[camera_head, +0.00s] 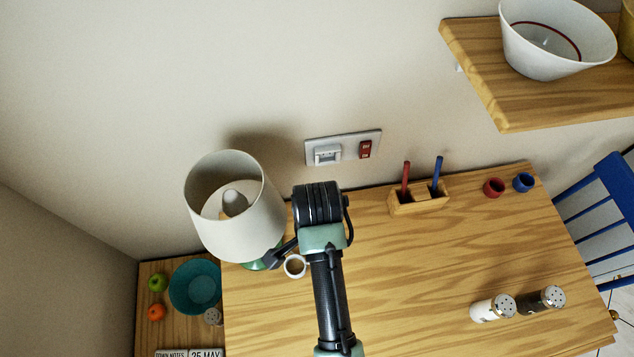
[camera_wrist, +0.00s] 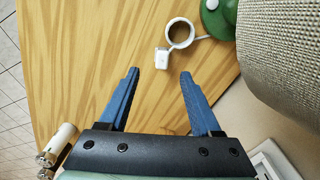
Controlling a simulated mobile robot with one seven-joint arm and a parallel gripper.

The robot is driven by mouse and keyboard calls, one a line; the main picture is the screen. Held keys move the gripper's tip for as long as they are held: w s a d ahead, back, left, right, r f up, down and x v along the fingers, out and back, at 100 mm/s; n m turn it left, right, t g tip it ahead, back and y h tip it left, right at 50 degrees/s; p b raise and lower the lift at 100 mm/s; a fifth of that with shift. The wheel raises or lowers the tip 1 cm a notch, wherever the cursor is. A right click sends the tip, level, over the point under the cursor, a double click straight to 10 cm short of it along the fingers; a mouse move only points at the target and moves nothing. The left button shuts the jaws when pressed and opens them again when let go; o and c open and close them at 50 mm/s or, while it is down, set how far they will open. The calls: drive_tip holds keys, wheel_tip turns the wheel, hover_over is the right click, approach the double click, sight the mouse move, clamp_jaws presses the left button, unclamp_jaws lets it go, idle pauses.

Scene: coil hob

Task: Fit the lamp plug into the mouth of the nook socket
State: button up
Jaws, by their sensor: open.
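The lamp plug (camera_wrist: 161,59) is a small white block on a looped white cord (camera_wrist: 181,22) that runs to the lamp's green base (camera_wrist: 217,18). It lies on the wooden table, just beyond and between the fingertips of my gripper (camera_wrist: 159,72). My gripper is open, with its blue fingers apart and nothing between them. In the head view the lamp (camera_head: 235,215) stands upright at the table's left, and my arm hides the plug. The nook socket (camera_head: 327,154) is white, on the left of a wall plate behind the table; its mouth looks empty.
A red switch (camera_head: 365,149) sits right of the socket. A wooden pen holder (camera_head: 420,201), red and blue cups (camera_head: 493,187) and two shakers (camera_head: 492,308) stand on the table. A shelf (camera_head: 485,60) with a bowl juts out upper right. The table's centre is clear.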

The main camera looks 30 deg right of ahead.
wheel_tip(320, 180, down, 4)
drive_tip(key=shift+f, duration=0.1)
drive_tip(key=shift+w+d+f, duration=0.15)
drive_tip(key=shift+f, duration=1.25)
drive_tip(key=shift+w+d+f, duration=0.1)
drive_tip(key=shift+f, duration=1.3)
drive_tip(key=shift+c, duration=0.3)
clamp_jaws()
